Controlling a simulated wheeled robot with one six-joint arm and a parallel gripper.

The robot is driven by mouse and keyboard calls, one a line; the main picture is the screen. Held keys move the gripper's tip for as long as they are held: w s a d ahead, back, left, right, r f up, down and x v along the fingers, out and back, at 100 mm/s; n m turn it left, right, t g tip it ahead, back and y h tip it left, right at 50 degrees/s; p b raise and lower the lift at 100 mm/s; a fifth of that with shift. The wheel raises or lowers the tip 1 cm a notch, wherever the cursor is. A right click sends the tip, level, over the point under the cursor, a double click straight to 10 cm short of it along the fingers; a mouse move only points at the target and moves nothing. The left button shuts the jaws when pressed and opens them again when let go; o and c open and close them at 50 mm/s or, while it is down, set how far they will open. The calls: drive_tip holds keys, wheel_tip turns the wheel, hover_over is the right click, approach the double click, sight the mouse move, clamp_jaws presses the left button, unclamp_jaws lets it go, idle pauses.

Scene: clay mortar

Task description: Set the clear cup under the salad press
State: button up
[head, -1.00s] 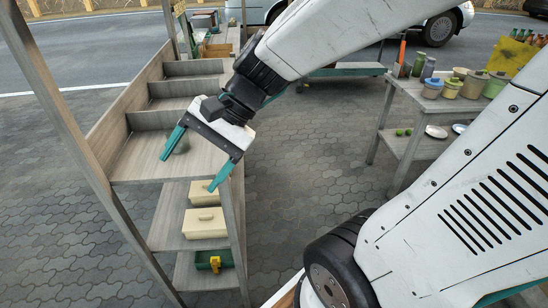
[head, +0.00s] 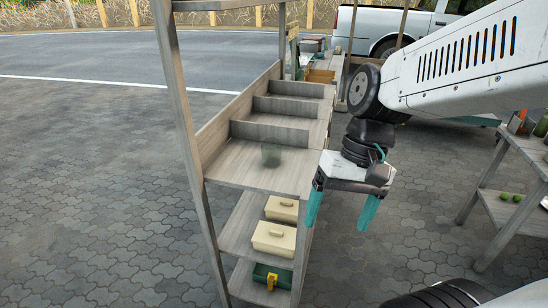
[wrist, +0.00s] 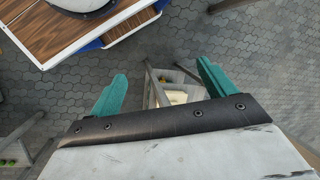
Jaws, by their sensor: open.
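The cup does not show clearly there. I cannot make out the salad press in any view.
Low dividers (head: 268,132) cross the stall top behind the cup. Cream lidded boxes (head: 273,239) and a green bin (head: 272,277) sit on lower shelves. A post (head: 178,130) rises at the stall's left. Another table (head: 520,150) stands at right. Paving between is clear.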

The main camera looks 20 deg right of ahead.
drive_tip(key=w+a+f+m+y, duration=0.2)
drive_tip(key=w+a+m+y, duration=0.4)
drive_tip(key=w+m+y, duration=0.15)
drive_tip(key=r+m+t+h, duration=0.1)
drive_tip(key=m+t+h, duration=0.1)
drive_tip(key=m+t, duration=1.6)
hover_over(280, 154)
drive_tip(key=v, duration=0.3)
drive_tip(key=m+g, duration=0.1)
drive_tip(key=shift+y, duration=0.25)
drive_tip(key=f, duration=0.7)
drive_tip(key=shift+w+a, duration=0.1)
drive_tip(key=shift+w, duration=0.15)
drive_tip(key=shift+x, duration=3.75)
drive_tip(key=c, duration=1.2)
drive_tip(key=shift+o, duration=0.2)
drive_tip(key=shift+r, duration=0.1)
